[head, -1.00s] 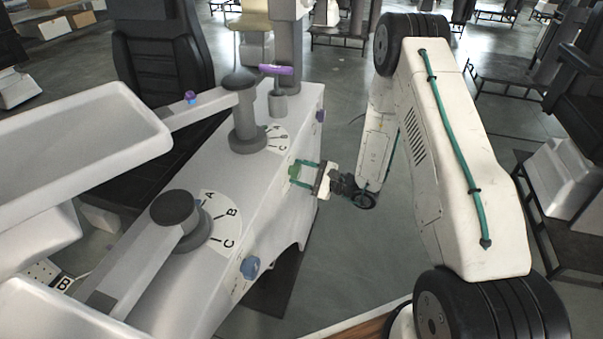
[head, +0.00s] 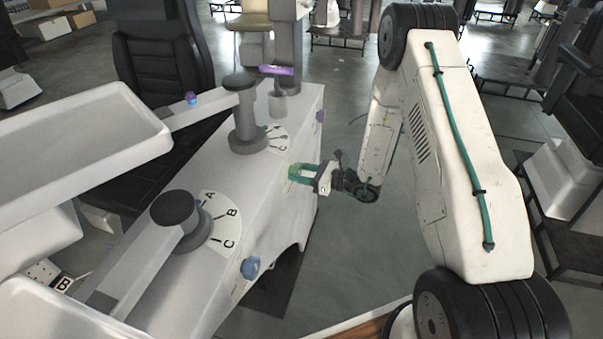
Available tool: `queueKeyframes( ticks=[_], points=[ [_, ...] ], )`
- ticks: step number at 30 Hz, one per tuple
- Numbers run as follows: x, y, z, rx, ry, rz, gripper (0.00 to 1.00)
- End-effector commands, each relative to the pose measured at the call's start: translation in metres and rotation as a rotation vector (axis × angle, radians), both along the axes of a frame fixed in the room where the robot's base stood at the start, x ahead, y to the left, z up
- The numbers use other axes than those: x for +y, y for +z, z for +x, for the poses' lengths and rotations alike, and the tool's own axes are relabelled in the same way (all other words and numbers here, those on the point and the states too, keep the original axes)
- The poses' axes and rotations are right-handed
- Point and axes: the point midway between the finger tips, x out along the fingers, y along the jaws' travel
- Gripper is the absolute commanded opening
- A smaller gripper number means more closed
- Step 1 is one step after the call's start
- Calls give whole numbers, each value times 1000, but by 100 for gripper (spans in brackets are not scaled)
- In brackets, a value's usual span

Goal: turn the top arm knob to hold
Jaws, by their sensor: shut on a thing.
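A blue knob (head: 250,267) sits lower on the same face, nearer to me. A purple knob (head: 320,116) sits farther back on that face. I cannot tell from the labels which one is the top arm knob.
The white housing (head: 262,205) carries two grey pivot posts (head: 175,208) with A, B, C dials, and a purple-topped lever (head: 276,70). White trays (head: 85,140) extend left. A black chair (head: 160,60) stands behind.

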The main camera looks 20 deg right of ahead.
Motion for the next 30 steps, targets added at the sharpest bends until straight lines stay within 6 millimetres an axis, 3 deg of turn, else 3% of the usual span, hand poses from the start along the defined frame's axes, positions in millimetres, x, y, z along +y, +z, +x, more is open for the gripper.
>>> queueKeyframes(
  ticks=[18, 30],
  points=[
    [-3, 0, 1, 438, -3, 317, 26],
    [-3, -1, 1, 576, -4, 417, 26]
  ],
)
